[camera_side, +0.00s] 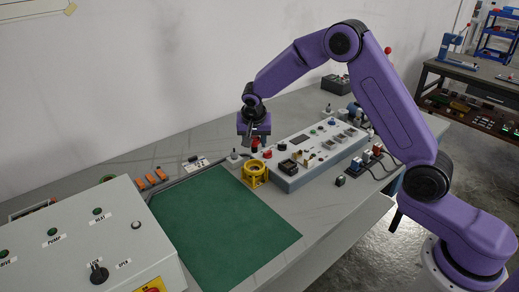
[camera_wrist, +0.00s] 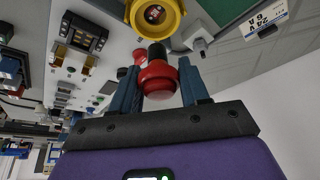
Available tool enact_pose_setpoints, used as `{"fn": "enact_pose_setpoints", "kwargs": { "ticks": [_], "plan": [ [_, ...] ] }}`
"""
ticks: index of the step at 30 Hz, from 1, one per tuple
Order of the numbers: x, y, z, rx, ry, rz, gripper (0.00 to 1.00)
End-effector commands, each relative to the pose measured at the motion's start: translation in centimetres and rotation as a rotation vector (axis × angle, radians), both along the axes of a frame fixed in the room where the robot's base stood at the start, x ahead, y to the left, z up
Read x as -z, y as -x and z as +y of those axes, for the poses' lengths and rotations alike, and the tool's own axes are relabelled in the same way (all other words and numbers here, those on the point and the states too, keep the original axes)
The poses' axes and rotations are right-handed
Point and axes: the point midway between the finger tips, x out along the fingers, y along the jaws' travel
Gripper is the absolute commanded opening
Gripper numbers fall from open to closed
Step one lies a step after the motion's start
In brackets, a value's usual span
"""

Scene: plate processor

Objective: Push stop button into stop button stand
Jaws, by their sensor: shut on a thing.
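The red stop button (camera_wrist: 158,76) is between the two fingers of my gripper (camera_wrist: 157,68) in the wrist view, with its dark stem pointing away from the palm. My gripper (camera_side: 254,141) is shut on it and holds it above the table in the side view, where the button (camera_side: 255,144) shows only as a small red patch. The yellow stop button stand (camera_side: 255,174) is on the table by the green mat's far right corner, below and apart from the held button. In the wrist view the round yellow stand (camera_wrist: 133,14) is cut by the top edge, with a dark centre.
A grey control console (camera_side: 320,150) with switches and knobs stands right of the stand. The green mat (camera_side: 222,228) is bare. A large grey panel box (camera_side: 85,245) fills the front left. A small grey part (camera_wrist: 199,44) sits near the stand.

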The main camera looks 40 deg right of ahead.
Motion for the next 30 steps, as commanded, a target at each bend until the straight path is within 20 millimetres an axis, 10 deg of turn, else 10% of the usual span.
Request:
{"fn": "enact_pose_setpoints", "kwargs": {
  "ticks": [30],
  "plan": [
    [5.9,-0.6,-0.4,0.001,0.0,0.0,0.15]
  ]
}}
